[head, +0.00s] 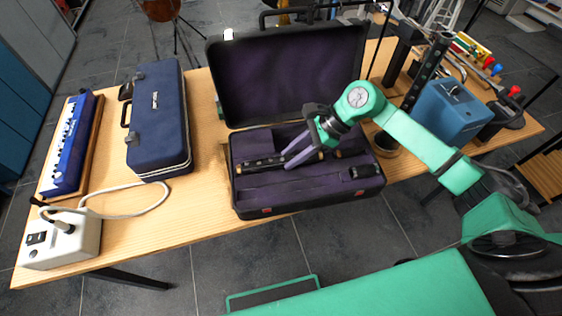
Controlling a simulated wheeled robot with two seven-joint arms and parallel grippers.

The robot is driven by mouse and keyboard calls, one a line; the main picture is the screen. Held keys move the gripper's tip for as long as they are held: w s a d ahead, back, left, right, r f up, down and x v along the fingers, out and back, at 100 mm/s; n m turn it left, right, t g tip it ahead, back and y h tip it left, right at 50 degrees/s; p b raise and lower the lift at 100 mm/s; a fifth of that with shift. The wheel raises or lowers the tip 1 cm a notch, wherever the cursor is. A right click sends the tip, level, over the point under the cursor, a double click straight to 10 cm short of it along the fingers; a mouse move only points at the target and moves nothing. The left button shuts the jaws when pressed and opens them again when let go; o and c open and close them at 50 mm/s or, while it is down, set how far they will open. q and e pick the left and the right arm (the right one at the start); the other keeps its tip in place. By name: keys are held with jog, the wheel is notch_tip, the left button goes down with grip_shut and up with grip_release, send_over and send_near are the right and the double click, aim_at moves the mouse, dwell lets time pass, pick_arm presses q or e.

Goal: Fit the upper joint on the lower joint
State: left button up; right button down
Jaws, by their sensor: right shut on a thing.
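An open black case (310,206) with purple lining lies on the table. In it lies a dark clarinet-like joint (262,163) with light rings or keys, probably the upper joint. My right gripper (290,159) reaches into the case from the right, shut on this joint near its right part. The joint lies low in the case; whether it touches the lining I cannot tell. A longer dark joint (428,72) with metal keys stands upright at the right back, probably the lower joint. My left gripper is not in view.
The open case lid (285,75) rises behind. A closed blue case (158,120), a blue keyboard-like instrument (70,145) and a white box (62,243) with a cable stand left. A blue box (450,110) stands right. Bare table (205,180) lies left of the open case.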

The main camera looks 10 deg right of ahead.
aim_at(293, 157)
jog(key=shift+r, duration=0.5)
jog(key=shift+r+p, duration=1)
jog(key=shift+r, duration=1.2)
